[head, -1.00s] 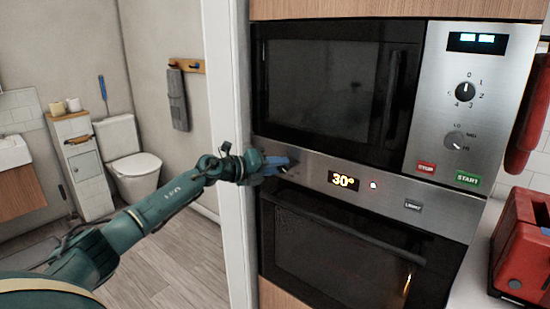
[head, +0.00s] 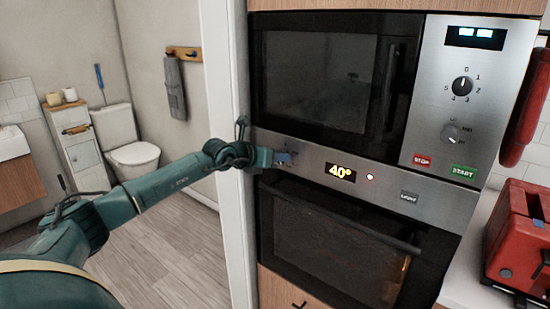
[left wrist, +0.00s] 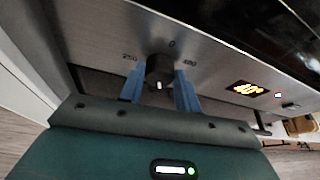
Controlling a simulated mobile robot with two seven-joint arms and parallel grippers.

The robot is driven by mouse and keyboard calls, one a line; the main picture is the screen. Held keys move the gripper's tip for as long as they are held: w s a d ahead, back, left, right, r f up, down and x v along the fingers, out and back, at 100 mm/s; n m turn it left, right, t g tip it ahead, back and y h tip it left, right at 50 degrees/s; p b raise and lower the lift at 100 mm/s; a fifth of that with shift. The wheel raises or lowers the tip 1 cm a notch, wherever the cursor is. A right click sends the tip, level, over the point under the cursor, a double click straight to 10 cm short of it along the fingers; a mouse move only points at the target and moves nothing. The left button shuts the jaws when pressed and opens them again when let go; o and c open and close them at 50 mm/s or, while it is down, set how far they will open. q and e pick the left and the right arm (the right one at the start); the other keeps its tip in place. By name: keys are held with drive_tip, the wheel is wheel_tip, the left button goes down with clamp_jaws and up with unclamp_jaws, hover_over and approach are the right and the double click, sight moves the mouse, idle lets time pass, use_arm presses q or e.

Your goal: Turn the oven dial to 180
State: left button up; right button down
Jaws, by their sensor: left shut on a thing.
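The oven (head: 335,255) is built into the cabinet below the microwave. Its display (head: 341,172) reads 40° and also shows in the left wrist view (left wrist: 247,88). The black oven dial (left wrist: 160,70) sits on the steel panel, with a 0 above it and other numbers at its sides. My left gripper (head: 284,158) is at the panel's left end. In the left wrist view its two blue fingers (left wrist: 161,92) are on either side of the dial, shut on it. In the head view the gripper hides the dial. My right gripper is not in view.
The microwave (head: 330,85) with its own dials and buttons is above the oven. A red toaster (head: 520,240) stands on the counter at the right. A white door frame (head: 238,200) is close beside my left gripper. A toilet (head: 125,140) is at the back left.

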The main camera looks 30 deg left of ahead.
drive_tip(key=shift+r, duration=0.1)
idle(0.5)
use_arm(q)
drive_tip(key=o, duration=1)
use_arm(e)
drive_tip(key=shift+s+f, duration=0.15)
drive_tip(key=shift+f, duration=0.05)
use_arm(q)
drive_tip(key=b+v, duration=0.5)
drive_tip(key=v, duration=0.8)
drive_tip(key=shift+s+d+r, duration=0.1)
drive_tip(key=shift+d, duration=0.05)
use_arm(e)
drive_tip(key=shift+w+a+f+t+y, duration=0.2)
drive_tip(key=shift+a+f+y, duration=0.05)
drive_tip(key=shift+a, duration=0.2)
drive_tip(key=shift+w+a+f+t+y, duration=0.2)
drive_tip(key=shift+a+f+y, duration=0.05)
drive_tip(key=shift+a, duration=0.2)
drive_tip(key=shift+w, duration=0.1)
